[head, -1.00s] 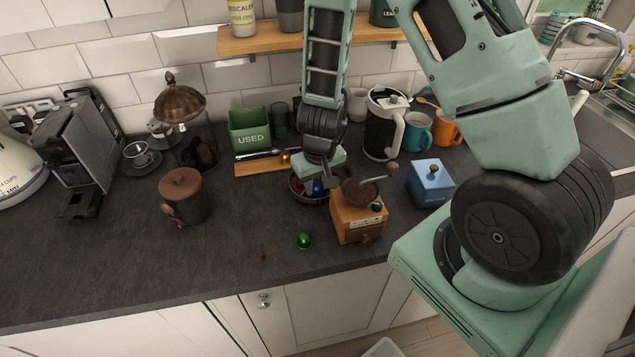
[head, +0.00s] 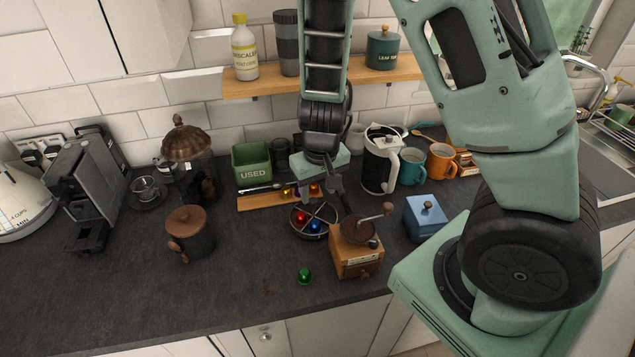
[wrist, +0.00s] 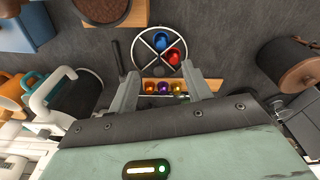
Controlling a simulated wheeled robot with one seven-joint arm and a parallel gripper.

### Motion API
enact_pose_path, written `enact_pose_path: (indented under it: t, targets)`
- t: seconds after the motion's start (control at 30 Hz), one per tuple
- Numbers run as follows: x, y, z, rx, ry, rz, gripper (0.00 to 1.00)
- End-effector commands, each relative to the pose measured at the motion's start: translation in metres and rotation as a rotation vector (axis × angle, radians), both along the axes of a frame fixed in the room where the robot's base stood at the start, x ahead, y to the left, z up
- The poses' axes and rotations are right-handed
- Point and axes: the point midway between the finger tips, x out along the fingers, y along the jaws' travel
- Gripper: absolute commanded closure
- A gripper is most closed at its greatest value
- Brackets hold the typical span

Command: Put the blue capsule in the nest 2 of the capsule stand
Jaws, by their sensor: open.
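The blue capsule (head: 315,226) lies in a round dark bowl (head: 292,226) split into quarters by crossed dividers. In the wrist view the blue capsule (wrist: 160,40) sits in the top quarter, with a red capsule (wrist: 173,57) in the right quarter. The wooden capsule stand (head: 258,201) is behind the bowl, and its right part is partly covered by my gripper. In the wrist view, orange, purple and yellow capsules sit in a row on the stand (wrist: 144,86). My gripper (wrist: 161,72) is open and empty, above the bowl and stand; its fingers are apart from the blue capsule.
A wooden coffee grinder (head: 357,258) with a crank stands close to the bowl's right. A green capsule (head: 305,276) lies loose nearer the front edge. A green USED bin (head: 252,165) is behind the stand. The worktop at the front left is clear.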

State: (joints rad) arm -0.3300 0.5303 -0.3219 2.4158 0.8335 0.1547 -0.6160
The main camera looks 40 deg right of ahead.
Motion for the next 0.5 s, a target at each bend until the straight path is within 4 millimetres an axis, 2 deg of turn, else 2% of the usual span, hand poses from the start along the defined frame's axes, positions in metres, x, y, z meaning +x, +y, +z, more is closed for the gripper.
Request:
enact_pose_path:
  t: [0.07, 0.13, 0.27, 0.3, 0.4, 0.5]
  targets:
    - [-0.001, 0.008, 0.007, 0.015, 0.000, 0.016, 0.51]
    - [-0.005, 0.026, 0.016, 0.050, 0.002, 0.053, 0.51]
    - [-0.028, 0.088, 0.047, 0.155, 0.023, 0.201, 0.51]
    - [-0.041, 0.108, 0.060, 0.183, 0.035, 0.264, 0.51]
    - [-0.079, 0.150, 0.093, 0.218, 0.065, 0.431, 0.51]
    - [-0.119, 0.172, 0.119, 0.199, 0.091, 0.582, 0.51]
